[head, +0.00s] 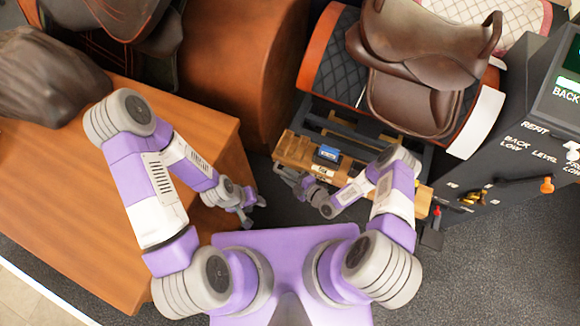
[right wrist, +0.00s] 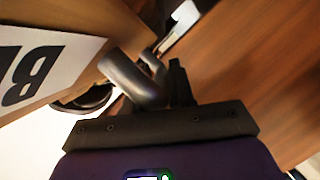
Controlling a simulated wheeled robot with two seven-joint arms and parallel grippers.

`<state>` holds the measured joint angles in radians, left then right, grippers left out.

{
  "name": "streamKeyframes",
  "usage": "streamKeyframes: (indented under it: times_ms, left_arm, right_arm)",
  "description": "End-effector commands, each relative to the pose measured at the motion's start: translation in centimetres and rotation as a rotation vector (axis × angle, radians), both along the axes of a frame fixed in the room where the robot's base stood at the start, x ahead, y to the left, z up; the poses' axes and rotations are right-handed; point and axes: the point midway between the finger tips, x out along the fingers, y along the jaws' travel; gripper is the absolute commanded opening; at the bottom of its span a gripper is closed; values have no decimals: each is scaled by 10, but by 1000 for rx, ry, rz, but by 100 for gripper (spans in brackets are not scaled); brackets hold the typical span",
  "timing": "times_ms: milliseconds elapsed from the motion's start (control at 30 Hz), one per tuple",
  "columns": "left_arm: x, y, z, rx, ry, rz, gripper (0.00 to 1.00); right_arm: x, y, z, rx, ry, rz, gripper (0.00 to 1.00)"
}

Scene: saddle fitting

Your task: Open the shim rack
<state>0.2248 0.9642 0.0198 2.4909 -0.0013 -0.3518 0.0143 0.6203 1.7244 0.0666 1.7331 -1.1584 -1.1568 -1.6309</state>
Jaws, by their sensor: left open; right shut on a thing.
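The shim rack (head: 298,149) is a light wooden unit low under the saddle stand, with a blue box and a small label on its front area. My right gripper (head: 288,178) is at the left end of its front. In the right wrist view, a dark rounded bar (right wrist: 133,80), seemingly a handle, lies at my right gripper's fingers (right wrist: 165,75), which are shut on it. A wooden face with a white lettered label (right wrist: 45,68) is beside it. How far the rack stands open is unclear. My left gripper (head: 252,208) is open and empty, beside the wooden bench.
A brown saddle (head: 425,60) sits on a quilted stand above the rack. A dark control panel (head: 520,140) with knobs stands at the right. A wooden bench (head: 60,200) fills the left. Grey floor (head: 480,260) is clear at lower right.

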Motion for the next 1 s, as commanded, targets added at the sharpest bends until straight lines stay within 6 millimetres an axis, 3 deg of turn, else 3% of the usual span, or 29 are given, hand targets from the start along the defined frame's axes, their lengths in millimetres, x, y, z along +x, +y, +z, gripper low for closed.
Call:
streamKeyframes:
  times_ms: [367,400,533,833,1000]
  left_arm:
    - [0,0,1,0,0,0,43]
    - [0,0,1,0,0,0,43]
    - [0,0,1,0,0,0,43]
    - [0,0,2,0,0,0,43]
    - [0,0,8,0,0,0,43]
  right_arm:
    - [-1,2,0,-1,-3,0,0]
    - [-1,2,0,-2,-3,-1,25]
    - [-1,2,0,-2,-3,-1,44]
    - [-2,1,1,-1,-3,0,44]
    - [-16,-14,6,-3,-1,-2,44]
